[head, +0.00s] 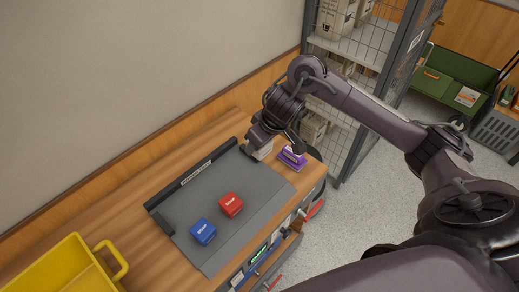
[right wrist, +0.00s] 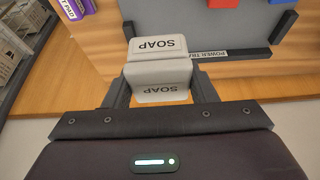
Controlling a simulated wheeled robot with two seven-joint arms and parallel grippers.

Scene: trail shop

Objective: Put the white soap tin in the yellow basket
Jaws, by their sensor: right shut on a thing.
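The white soap tin (head: 263,150) is at the right end of the grey mat, partly hidden by my right gripper (head: 259,148). In the right wrist view the pale tin (right wrist: 158,72) sits between the two fingers, with the word SOAP showing twice. My right gripper is shut on it. I cannot tell whether the tin touches the surface below. The yellow basket (head: 55,268) stands at the front left of the wooden counter, cut off by the picture edge, its handle toward the mat. My left gripper is not in view.
A red tin (head: 231,204) and a blue tin (head: 203,232) stand on the grey mat (head: 183,207). A purple box (head: 292,158) is on the counter just right of the white tin. A raised dark strip (head: 196,173) edges the mat's back. A wire cage (head: 362,50) stands behind.

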